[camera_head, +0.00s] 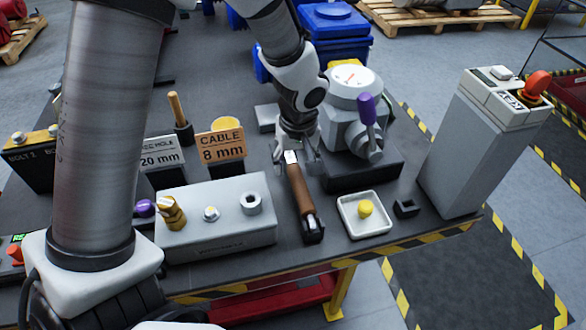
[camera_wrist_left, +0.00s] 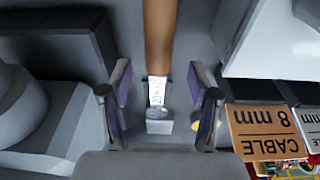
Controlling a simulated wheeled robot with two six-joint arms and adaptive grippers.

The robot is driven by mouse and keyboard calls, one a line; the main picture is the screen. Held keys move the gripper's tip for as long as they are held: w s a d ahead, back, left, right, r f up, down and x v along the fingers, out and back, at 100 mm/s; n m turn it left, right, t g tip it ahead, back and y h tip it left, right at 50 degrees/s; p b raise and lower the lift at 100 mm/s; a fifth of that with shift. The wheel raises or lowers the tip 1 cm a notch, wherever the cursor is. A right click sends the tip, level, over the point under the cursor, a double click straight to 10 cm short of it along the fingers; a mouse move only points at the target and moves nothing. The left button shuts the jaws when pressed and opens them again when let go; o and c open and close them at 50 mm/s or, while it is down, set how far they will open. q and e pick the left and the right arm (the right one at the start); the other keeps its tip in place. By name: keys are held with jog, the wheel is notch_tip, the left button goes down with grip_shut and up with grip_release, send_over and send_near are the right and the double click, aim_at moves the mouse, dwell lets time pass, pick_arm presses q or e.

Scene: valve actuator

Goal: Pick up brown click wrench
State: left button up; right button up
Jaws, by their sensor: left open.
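The brown click wrench (camera_head: 300,188) lies on the dark table top, brown handle in the middle and dark head toward the front edge. In the left wrist view its brown handle (camera_wrist_left: 160,35) runs in from the top, and its silver end has a white label. My left gripper (camera_head: 297,160) points down over the silver end. In the wrist view the left gripper (camera_wrist_left: 160,97) is open, with one finger on each side of that end and a gap on both sides. I cannot tell how far above the table the fingertips are. My right gripper is not in view.
A grey block (camera_head: 215,235) with fittings stands left of the wrench. A white tray (camera_head: 365,228) with a yellow piece is at its right. A gauge device with a purple handle (camera_head: 366,110) stands behind right. The cable sign (camera_head: 220,146) is left of the gripper.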

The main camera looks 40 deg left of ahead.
aim_at(296, 172)
pick_arm(q)
notch_tip(296, 172, down, 4)
jog(key=shift+w+f, duration=0.1)
jog(key=shift+w+a+f, duration=0.15)
jog(key=shift+w+f, duration=0.05)
jog(key=shift+f, duration=0.15)
jog(key=shift+s+r, duration=0.1)
grip_shut()
